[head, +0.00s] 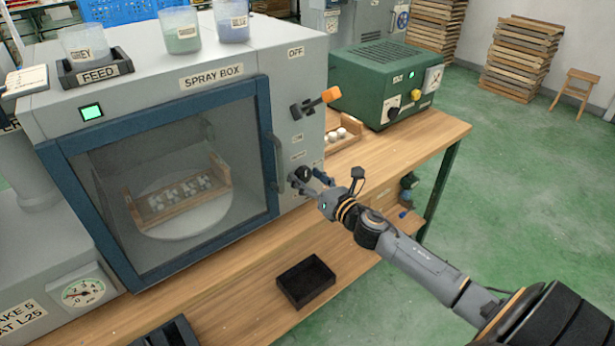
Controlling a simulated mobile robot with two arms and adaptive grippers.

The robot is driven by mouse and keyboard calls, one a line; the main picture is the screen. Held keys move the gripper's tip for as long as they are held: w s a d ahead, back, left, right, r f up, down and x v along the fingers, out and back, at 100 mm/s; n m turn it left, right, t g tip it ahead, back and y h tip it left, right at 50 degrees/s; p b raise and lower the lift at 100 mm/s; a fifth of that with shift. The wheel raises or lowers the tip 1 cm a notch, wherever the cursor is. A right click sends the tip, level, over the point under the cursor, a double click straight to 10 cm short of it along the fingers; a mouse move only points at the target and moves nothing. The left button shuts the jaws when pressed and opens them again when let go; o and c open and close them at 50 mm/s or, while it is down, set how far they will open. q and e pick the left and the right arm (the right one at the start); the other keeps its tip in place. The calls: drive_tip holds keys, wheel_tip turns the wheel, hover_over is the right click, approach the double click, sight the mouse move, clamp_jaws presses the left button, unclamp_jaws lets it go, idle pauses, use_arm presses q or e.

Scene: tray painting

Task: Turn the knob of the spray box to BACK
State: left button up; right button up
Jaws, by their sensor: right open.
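The spray box (215,89) is a grey cabinet with a blue-framed glass door, which is shut. Its black knob (298,177) is low on the narrow right side panel. My right gripper (311,178) is open with its fingertips at the knob; I cannot tell whether they touch it. The fingers partly hide the knob, and its pointer and the labels around it are too small to read. A lever with an orange end (330,95) sits higher on the same panel, below an OFF label. My left gripper is not in view.
Behind the glass, a wooden tray (150,219) with white pieces stands on a round plate (205,222). A green machine (372,92) and another wooden tray (350,128) are to the right on the bench. A black bin (306,281) lies below my right gripper.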

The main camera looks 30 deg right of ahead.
drive_tip(key=shift+c, duration=0.2)
drive_tip(key=c, duration=1.1)
